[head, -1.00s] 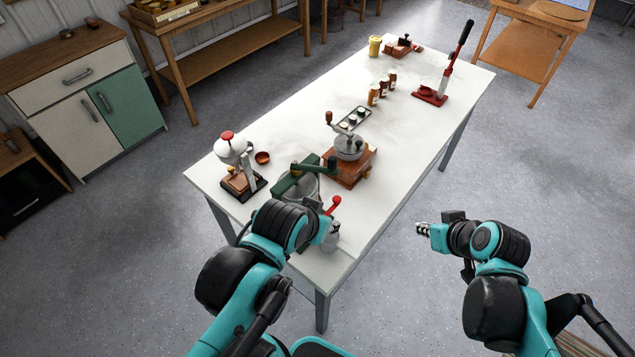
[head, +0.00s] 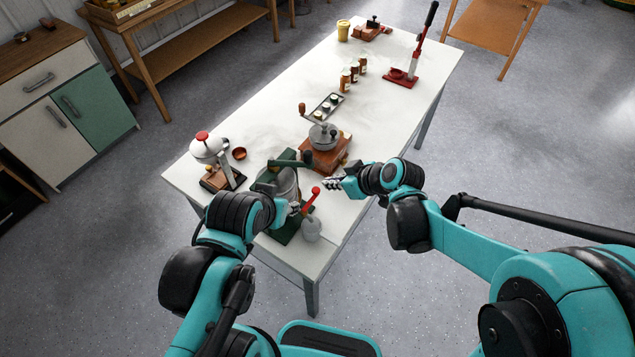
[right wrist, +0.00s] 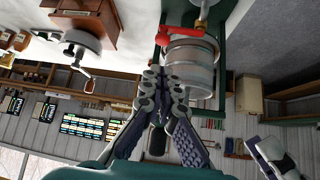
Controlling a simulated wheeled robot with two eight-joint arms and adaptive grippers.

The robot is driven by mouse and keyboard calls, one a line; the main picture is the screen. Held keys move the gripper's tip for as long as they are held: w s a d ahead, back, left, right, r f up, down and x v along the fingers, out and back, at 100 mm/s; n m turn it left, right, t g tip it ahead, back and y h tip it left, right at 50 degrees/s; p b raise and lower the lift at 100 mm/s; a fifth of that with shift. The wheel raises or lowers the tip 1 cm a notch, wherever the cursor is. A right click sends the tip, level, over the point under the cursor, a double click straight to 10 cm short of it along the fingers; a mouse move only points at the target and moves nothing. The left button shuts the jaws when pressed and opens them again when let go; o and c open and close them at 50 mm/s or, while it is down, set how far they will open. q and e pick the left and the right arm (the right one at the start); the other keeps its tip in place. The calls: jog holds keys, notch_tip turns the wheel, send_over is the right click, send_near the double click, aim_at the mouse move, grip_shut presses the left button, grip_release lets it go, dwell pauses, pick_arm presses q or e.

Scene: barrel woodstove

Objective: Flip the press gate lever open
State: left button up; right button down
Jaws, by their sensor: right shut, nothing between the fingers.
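The press is a green-framed machine (head: 289,233) with a metal cylinder, at the near end of the white table. Its red-tipped lever (head: 312,195) sticks up and right in the head view. In the right wrist view the red lever (right wrist: 180,34) lies across the top of the metal cylinder (right wrist: 193,68). My right gripper (head: 327,182) is shut and empty, just right of the press near the lever. Its fingertips (right wrist: 165,75) appear beside the cylinder, apart from the lever. My left gripper is mostly hidden behind its own wrist, near the press's left side.
A wooden grinder (head: 323,152) stands just behind the press. Bottles and a red upright press (head: 402,77) are farther back.

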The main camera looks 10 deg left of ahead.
aim_at(311, 200)
jog(key=b+x, duration=0.2)
jog(key=x, duration=0.7)
jog(key=shift+w+a+f, duration=0.15)
jog(key=shift+a+f, duration=0.05)
jog(key=shift+f, duration=0.1)
